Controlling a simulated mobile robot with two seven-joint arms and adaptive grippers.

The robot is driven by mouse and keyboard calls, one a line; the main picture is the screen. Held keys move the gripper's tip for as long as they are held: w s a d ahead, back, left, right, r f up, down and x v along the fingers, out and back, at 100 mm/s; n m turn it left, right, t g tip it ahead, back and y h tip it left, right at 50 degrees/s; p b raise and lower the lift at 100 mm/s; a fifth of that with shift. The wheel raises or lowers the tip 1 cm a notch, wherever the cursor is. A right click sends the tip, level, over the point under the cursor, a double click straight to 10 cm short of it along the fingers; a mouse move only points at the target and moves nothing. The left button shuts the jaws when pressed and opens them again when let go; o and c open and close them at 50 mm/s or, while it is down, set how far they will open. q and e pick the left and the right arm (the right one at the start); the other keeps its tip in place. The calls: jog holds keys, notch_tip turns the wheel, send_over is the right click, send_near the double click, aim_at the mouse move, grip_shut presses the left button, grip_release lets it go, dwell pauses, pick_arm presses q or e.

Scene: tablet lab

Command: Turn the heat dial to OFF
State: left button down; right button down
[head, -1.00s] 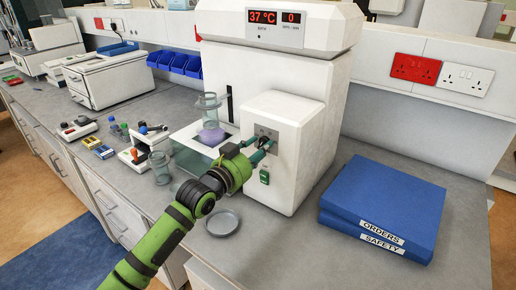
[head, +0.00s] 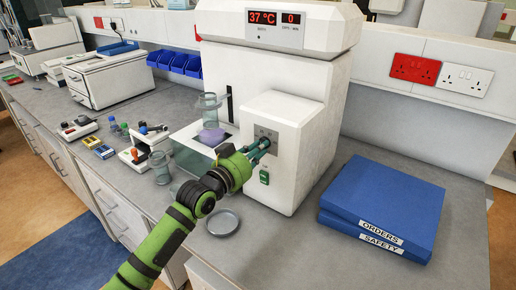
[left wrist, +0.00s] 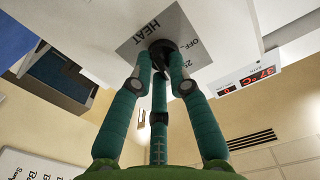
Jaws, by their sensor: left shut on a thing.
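The black heat dial (left wrist: 160,47) sits on a grey plate marked HEAT, OFF and 25 (left wrist: 190,22), in the left wrist view. My left gripper (left wrist: 160,78) has its green fingers closed around the dial, and they hide part of it. Which mark the dial points to is not clear. In the head view the gripper (head: 263,146) reaches the grey plate (head: 272,133) on the front of the white bath unit (head: 296,106); the dial is hidden behind the fingers. The red display (head: 274,17) reads 37 °C and 0. My right gripper is not in view.
A green switch (head: 264,177) sits just below the plate. A glass beaker (head: 159,168) and a round shallow dish (head: 223,223) stand near my left arm. Blue binders (head: 385,199) lie on the bench at the right.

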pick_arm(q)
jog(key=shift+w+a+r+n+p, duration=0.1)
jog(key=shift+n+p, duration=0.95)
jog(key=shift+n, duration=3.15)
jog(key=shift+a+r+n+p, duration=0.1)
jog(key=shift+n+p, duration=0.95)
jog(key=shift+n, duration=3.15)
jog(key=c, duration=1.2)
grip_release()
jog(key=v, duration=1.2)
